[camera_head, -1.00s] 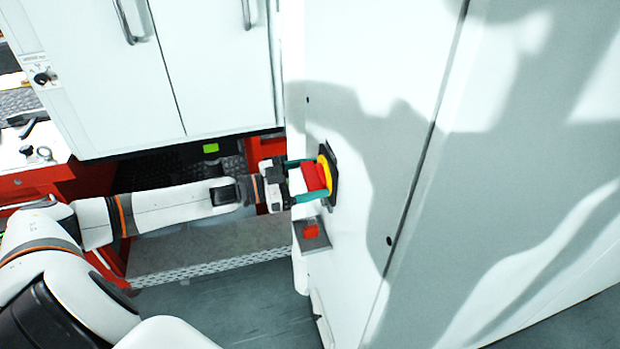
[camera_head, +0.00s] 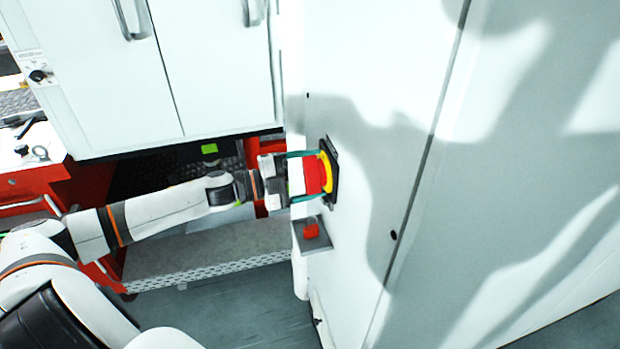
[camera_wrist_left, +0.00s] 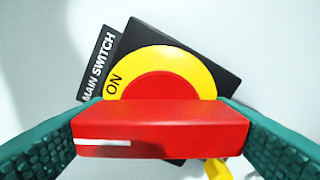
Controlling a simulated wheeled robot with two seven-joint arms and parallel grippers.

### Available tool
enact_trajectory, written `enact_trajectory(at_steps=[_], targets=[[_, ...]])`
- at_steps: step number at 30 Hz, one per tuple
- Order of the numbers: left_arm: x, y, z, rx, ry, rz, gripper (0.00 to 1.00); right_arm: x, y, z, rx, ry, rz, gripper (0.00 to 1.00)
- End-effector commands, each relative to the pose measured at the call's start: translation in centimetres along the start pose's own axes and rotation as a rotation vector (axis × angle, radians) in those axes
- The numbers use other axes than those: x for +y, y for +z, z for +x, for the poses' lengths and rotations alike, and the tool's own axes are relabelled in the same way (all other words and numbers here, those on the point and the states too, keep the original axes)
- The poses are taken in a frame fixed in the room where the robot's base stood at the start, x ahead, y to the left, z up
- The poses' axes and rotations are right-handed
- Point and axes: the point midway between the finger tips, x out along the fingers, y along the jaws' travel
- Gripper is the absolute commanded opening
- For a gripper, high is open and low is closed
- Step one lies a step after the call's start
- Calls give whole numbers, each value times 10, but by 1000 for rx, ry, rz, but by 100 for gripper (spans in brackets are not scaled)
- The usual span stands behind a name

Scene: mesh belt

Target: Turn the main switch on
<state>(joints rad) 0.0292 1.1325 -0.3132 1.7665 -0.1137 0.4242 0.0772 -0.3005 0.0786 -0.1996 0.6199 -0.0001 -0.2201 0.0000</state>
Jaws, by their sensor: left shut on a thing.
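The main switch is on the white cabinet wall. It has a red handle (camera_head: 313,174), a yellow disc (camera_head: 327,171) and a black backing plate (camera_head: 335,167). My left gripper (camera_head: 307,176) is shut on the red handle, with one teal finger on each side. In the left wrist view the red handle (camera_wrist_left: 165,131) spans between both fingers, with a white mark at its left end. The label "MAIN SWITCH" (camera_wrist_left: 99,65) and the word "ON" on the yellow disc (camera_wrist_left: 190,66) are readable and tilted. My right gripper is out of view.
A small grey box with a red part (camera_head: 311,232) sits on the wall just below the switch. A white double-door cabinet (camera_head: 210,70) stands behind my left arm. A grey step (camera_head: 205,258) lies below the arm.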

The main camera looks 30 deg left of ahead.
Motion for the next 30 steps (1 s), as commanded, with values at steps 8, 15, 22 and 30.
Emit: enact_trajectory(at_steps=[8,15,22,30], targets=[[-3,-2,0,1,-1,240,54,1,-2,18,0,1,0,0],[-3,-1,0,0,-1,393,54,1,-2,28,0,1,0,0],[-2,-1,0,0,-2,473,54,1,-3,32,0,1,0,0],[-2,0,0,0,-3,504,54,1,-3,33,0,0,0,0]])
